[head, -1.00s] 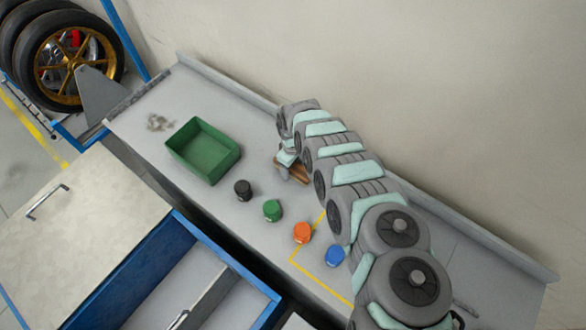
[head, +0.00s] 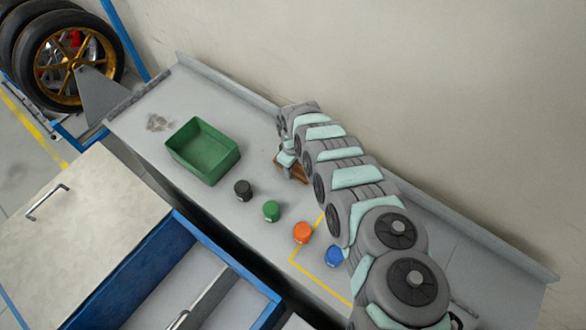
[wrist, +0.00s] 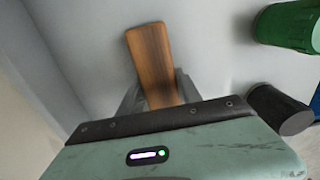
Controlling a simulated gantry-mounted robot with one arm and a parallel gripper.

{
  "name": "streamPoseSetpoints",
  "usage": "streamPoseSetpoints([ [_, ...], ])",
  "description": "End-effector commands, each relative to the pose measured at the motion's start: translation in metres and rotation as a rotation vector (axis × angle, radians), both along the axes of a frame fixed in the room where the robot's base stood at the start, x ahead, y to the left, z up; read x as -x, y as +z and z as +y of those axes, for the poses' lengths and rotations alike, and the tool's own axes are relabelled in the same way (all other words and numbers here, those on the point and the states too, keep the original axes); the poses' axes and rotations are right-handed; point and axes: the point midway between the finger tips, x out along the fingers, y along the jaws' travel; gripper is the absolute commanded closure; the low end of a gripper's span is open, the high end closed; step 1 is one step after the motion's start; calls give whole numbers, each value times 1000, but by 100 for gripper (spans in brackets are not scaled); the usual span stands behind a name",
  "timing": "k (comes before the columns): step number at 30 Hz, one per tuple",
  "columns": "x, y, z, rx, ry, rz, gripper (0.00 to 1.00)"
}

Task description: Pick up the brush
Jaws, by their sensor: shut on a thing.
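The brush shows as a brown wooden piece (wrist: 150,50) in the wrist view, standing out from between my fingers. My gripper (wrist: 158,88) is shut on it, with a grey finger on each side. No bristles show. In the head view a small brown part of the brush (head: 297,174) shows beside my gripper (head: 287,166), low over the grey bench near its back edge. My arm hides part of that area, and I cannot tell whether the brush still touches the bench.
A green bin (head: 203,168) stands left on the bench (head: 150,110). Black (head: 243,190), green (head: 271,211), orange (head: 303,232) and blue (head: 335,256) jars stand in a row in front of my arm. A raised lip runs along the back. An open blue drawer (head: 165,250) lies below.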

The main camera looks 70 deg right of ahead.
Motion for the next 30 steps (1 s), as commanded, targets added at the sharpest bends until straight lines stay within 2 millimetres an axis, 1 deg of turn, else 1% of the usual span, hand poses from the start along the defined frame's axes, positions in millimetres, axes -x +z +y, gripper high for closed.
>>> streamPoseSetpoints([
  [1,0,0,0,0,0,0,86],
  [6,0,0,0,0,0,0,100],
  [15,0,0,0,0,0,0,100],
  [20,-1,4,-1,1,1,-1,100],
  [26,-1,17,0,-2,3,1,100],
  [30,1,37,-1,2,2,2,100],
])
